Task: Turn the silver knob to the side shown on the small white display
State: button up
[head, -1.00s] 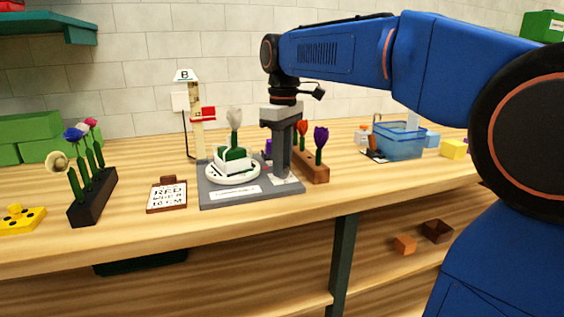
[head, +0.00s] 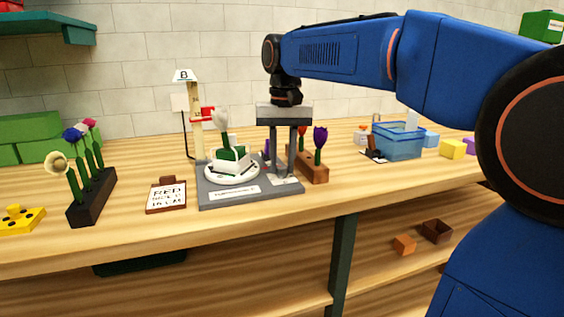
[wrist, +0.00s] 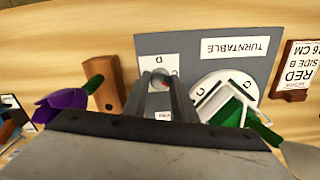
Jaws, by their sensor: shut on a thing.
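The silver knob (wrist: 160,83) sits on the grey turntable base (head: 218,199), between the two fingers of my gripper (wrist: 162,92). My gripper, also in the head view (head: 281,172), points down and is shut on the knob. The fingers hide most of the knob, and I cannot tell exactly where it points. A small red mark shows beside it. The small white display (head: 184,75) on the post reads B. The round white turntable plate (head: 232,178) left of the gripper carries a green and white block with a white flower (head: 221,122).
A wooden holder (head: 311,169) with orange and purple flowers stands just right of my gripper. A card (head: 166,195) beginning "RED" and a dark flower rack (head: 91,199) are at left. A blue basket (head: 399,141) is at right. Bare table lies in front.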

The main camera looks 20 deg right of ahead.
aim_at(284, 167)
jog(key=m, duration=0.5)
jog(key=shift+m, duration=2.4)
jog(key=o, duration=1)
jog(key=shift+o, duration=0.2)
notch_tip(284, 167, up, 17)
jog(key=shift+s+d+r, duration=0.2)
jog(key=shift+s, duration=0.1)
